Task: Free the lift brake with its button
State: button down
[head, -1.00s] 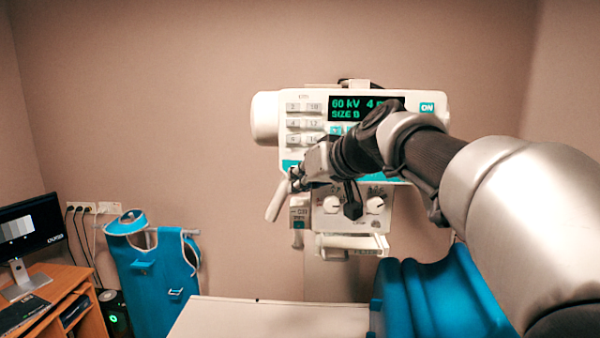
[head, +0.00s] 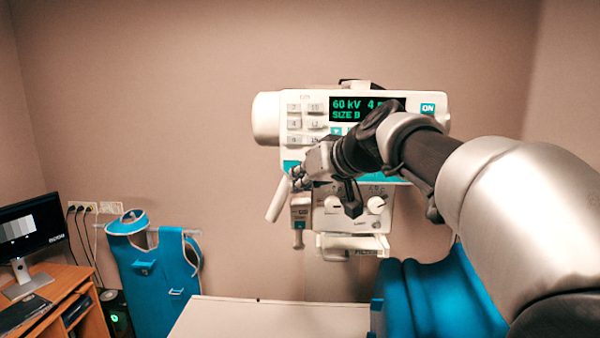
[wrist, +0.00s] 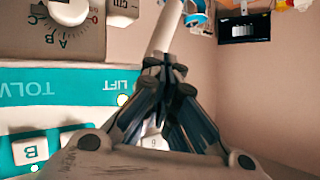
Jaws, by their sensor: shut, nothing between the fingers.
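The white X-ray head with its control panel (head: 310,96) faces me. Its display reads 60 kV. I cannot tell whether that spot is a button or a lamp. My gripper (head: 296,180) is shut and empty, close to the lower left of the panel. Its fingertips (wrist: 165,66) appear near the LIFT label and the white handle (head: 276,204). Whether they touch anything is unclear. My arm hides part of the panel.
Two dials (head: 375,204) and a rail-like tray (head: 352,242) sit below the panel. A white table (head: 265,318) lies beneath, with a blue cushion-like form (head: 440,300) at right. A blue apron (head: 158,270) and a desk with a monitor (head: 32,228) stand at left.

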dwell(0.3)
jog(key=shift+s+b, duration=0.55)
jog(key=shift+s, duration=0.3)
jog(key=s+b, duration=0.2)
jog(key=s, duration=0.3)
jog(key=shift+a+b, duration=0.15)
jog(key=shift+b, duration=0.25)
jog(key=s+d+f+m+g+h+b, duration=0.1)
jog(key=s+d+f+b, duration=0.4)
jog(key=s+f, duration=0.5)
jog(key=s+d+f+m+g+h+b, duration=0.2)
jog(key=s+d+f+b, duration=0.3)
jog(key=s+f, duration=0.6)
jog(key=s+d+f+m+g+h+b, duration=0.1)
jog(key=s+d+f+h+b, duration=0.3)
jog(key=s+f, duration=0.6)
notch_tip(320, 180, down, 13)
jog(key=shift+s+d+f+g+b, duration=0.1)
jog(key=shift+s+d+g+b, duration=0.25)
jog(key=shift+d+g+b, duration=0.5)
